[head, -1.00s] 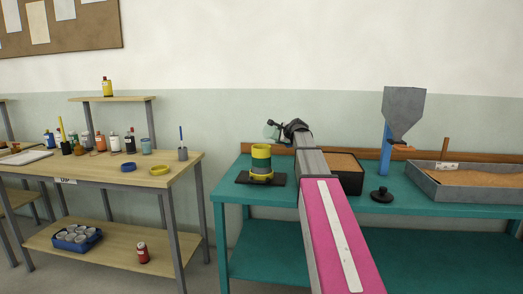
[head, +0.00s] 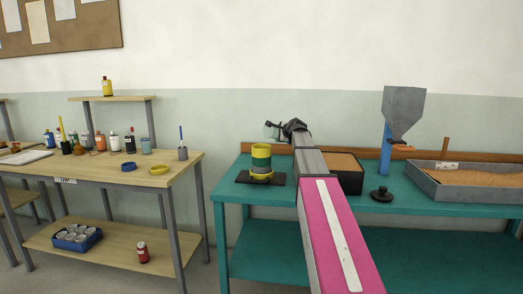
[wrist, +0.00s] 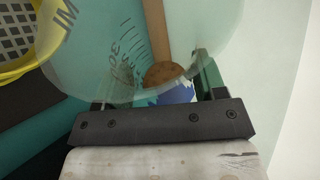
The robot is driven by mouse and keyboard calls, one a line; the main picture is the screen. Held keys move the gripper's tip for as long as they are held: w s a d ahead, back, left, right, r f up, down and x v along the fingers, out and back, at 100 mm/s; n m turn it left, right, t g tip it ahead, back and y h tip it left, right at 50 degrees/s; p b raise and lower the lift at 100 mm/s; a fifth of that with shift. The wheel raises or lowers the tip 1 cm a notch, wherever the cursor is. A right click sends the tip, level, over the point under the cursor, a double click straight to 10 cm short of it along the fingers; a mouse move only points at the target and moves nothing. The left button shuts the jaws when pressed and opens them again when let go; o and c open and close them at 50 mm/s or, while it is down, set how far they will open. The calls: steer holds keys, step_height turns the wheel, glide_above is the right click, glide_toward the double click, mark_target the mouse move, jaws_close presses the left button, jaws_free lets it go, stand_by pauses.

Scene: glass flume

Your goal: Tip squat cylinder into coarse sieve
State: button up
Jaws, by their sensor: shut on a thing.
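My gripper (head: 284,128) is held in the air above the teal bench, just right of and above the sieve stack. It is shut on the squat cylinder (head: 270,131), a clear vessel with dark printed marks. In the wrist view the cylinder (wrist: 95,65) fills the space between the fingers and looks tilted. A brown round patch shows through it; I cannot tell whether this is its contents. The coarse sieve (head: 261,149) seems to be the yellow top ring of the stack. Its yellow rim and dark mesh (wrist: 14,42) show at upper left in the wrist view, beside the cylinder.
The stack stands on a dark plate (head: 246,178). Right of it are a dark sand-filled box (head: 347,182), a grey hopper (head: 403,112) on a blue post, a black knob (head: 381,195) and a grey sand tray (head: 465,190). A wooden table (head: 110,172) with bottles stands left.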

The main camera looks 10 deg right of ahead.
steer(key=shift+s+a+r+n+t+h+p, duration=0.3)
steer(key=shift+s+a+r+n+t+p, duration=0.15)
steer(key=shift+a+r+n, duration=0.3)
stand_by(0.5)
steer(key=shift+s+a+r+n+t+h, duration=0.15)
steer(key=shift+a+r+n+t, duration=0.15)
steer(key=shift+r+n, duration=0.2)
steer(key=shift+s+a+r+n+t+h, duration=0.1)
steer(key=shift+a+r+n+t+h, duration=0.1)
steer(key=shift+r+n+t, duration=0.2)
steer(key=shift+s+a+r+n+t+h, duration=0.15)
steer(key=shift+a+r+n+t, duration=0.1)
steer(key=shift+r+n, duration=0.25)
stand_by(2.7)
